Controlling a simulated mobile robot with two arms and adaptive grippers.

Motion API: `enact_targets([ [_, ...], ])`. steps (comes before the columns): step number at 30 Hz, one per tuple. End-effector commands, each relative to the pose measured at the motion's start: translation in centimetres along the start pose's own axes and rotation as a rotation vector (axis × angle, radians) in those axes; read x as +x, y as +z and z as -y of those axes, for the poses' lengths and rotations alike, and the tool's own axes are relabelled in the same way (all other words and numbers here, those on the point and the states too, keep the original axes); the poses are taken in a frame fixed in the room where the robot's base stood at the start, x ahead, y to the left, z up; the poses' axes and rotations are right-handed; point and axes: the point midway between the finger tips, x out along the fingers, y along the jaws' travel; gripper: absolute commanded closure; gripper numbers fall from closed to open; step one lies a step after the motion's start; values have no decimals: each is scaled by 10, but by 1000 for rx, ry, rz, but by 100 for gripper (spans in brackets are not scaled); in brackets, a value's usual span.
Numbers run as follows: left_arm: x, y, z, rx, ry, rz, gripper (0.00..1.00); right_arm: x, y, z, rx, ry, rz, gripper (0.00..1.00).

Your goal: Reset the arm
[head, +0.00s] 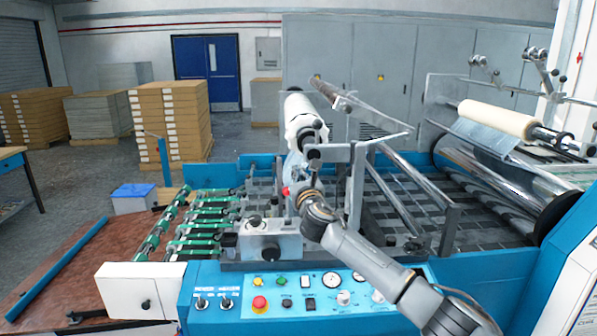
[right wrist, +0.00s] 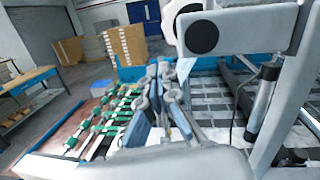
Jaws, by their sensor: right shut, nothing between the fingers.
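My right arm (head: 375,262) reaches in from the lower right over the blue laminating machine (head: 215,285). Its gripper (head: 297,170) is beside the grey bracket at the near end of a white roll (head: 299,112), and partly hidden by the wrist. In the right wrist view the right gripper (right wrist: 168,72) has its fingers close together, shut and empty, in front of the bracket (right wrist: 235,42) and a bit of hanging film (right wrist: 185,66). I cannot tell whether it touches either. My left gripper is not in view.
A control panel (head: 300,290) with buttons lies under my right arm. Green-banded rollers (head: 205,222) are to the left, metal bars (head: 415,190) to the right. A cream roll (head: 497,118) sits at the far right. Stacked boxes (head: 170,120) stand behind on open floor.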

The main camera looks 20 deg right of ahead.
Motion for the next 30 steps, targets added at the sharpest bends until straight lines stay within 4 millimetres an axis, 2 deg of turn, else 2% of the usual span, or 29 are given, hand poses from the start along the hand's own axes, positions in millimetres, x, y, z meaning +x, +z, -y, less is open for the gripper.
enact_targets([
  [5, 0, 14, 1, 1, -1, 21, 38, -3, 4, 1, -2, 1, -2, 100],
  [17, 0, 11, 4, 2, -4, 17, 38, -3, 4, 1, 0, 1, -2, 100],
  [20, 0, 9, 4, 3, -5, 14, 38, -8, -5, -5, 35, 5, -17, 100],
  [23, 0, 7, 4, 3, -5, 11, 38, -25, -34, -22, 164, 14, -70, 100],
  [25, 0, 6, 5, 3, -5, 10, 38, -48, -66, -40, 320, 13, -135, 100],
  [29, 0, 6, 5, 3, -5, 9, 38, -106, -132, -68, 688, -38, -291, 100],
  [30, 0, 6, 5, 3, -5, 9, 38, -125, -150, -76, 802, -66, -341, 100],
])
